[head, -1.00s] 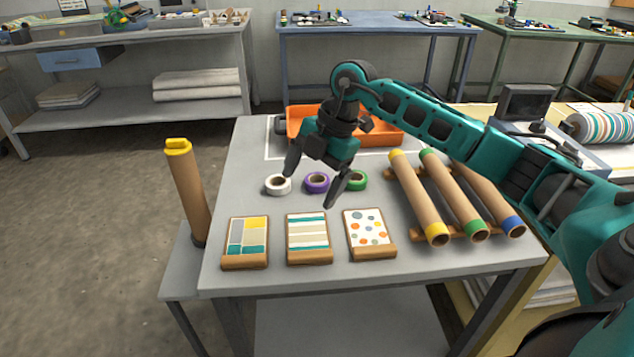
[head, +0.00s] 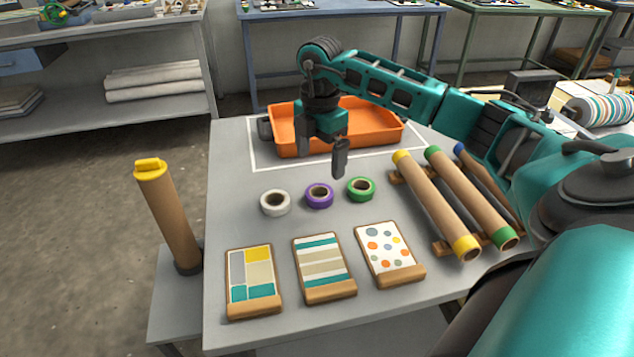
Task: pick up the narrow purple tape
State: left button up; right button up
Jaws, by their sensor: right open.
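The purple tape (head: 319,204) is a small roll lying flat on the grey table, between a white tape (head: 275,210) and a green tape (head: 360,196). My right gripper (head: 338,160) hangs above the table beyond the tapes, in front of the orange tray. It points down, apart from the purple tape and empty. My left gripper is not in view.
The orange tray (head: 370,122) stands behind the tapes inside a white outline. Three patterned sample boards (head: 331,292) lie at the front. Cardboard tubes (head: 436,202) rest on a rack at right. A yellow-capped tube (head: 169,215) stands at left. Bare table lies around the tapes.

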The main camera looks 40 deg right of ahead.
aim_at(318, 192)
notch_tip(318, 192, down, 2)
jog(key=shift+f, duration=0.2)
jog(key=shift+s+a+f, duration=0.1)
jog(key=shift+a+f, duration=0.1)
jog(key=shift+f, duration=1.2)
jog(key=shift+s+a+f, duration=0.1)
jog(key=shift+a+f, duration=0.05)
jog(key=shift+f, duration=1.2)
jog(key=c, duration=1.1)
jog(key=shift+r, duration=0.15)
